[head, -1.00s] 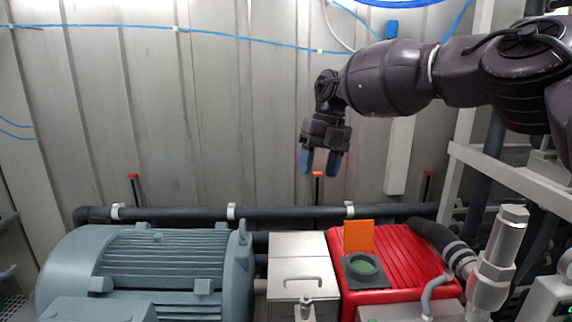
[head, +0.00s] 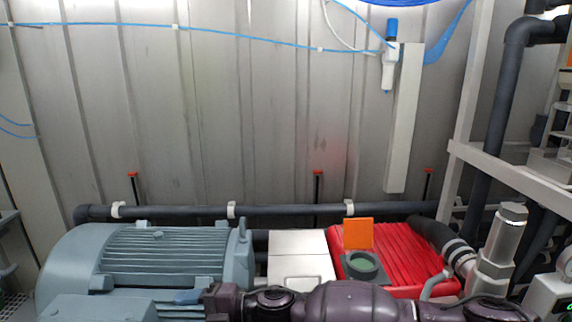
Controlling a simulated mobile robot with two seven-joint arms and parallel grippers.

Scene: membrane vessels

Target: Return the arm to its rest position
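My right arm (head: 350,300) lies low across the bottom of the head view, coming in from the right. Its dark purple links pass in front of the lower part of the red ribbed unit and the grey box. My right gripper (head: 190,297) points left, in front of the grey motor. A blue finger shows side-on, and I cannot tell whether the fingers are apart. I see nothing held in it. My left gripper is not in view.
The grey motor (head: 165,245) stands at the left. The red ribbed unit (head: 405,258) carries an orange plate (head: 359,234) and a dark square with a green round window (head: 363,263). A metal cylinder (head: 505,235) stands at the right.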

